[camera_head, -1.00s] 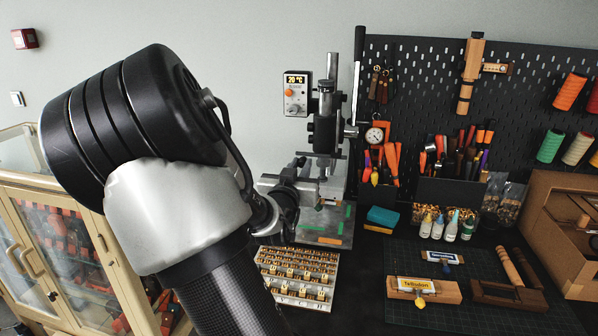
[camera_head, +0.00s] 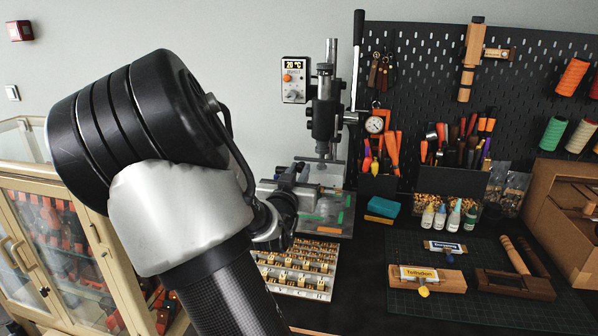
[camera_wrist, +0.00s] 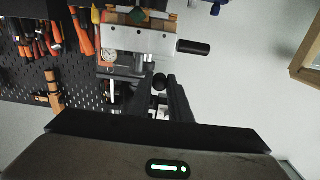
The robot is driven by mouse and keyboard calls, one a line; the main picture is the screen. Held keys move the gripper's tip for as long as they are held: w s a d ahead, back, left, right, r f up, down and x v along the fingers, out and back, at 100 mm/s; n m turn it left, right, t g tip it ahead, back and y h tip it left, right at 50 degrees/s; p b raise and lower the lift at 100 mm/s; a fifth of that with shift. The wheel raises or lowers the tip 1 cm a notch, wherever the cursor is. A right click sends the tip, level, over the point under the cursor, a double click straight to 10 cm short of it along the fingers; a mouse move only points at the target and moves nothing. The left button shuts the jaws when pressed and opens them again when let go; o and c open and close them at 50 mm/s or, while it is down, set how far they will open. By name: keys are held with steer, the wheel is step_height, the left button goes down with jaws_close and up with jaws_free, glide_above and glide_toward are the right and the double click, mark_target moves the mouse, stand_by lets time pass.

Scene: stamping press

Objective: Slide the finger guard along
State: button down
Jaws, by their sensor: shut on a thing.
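My gripper and arm hide part of the base and the contact.
A tray of brass type (camera_head: 300,275) lies in front of the press. A teal block (camera_head: 384,206) sits to its right. The controller (camera_head: 295,80) is on the wall. A cutting mat (camera_head: 480,312) with wooden holders fills the right. A glass cabinet (camera_head: 75,240) is at left.

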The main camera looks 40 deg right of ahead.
steer(key=shift+f+b, duration=1.55)
steer(key=shift+f, duration=0.5)
steer(key=c, duration=1.6)
jaws_free()
steer(key=shift+r, duration=0.15)
steer(key=shift+o, duration=0.2)
steer(key=shift+a, duration=0.1)
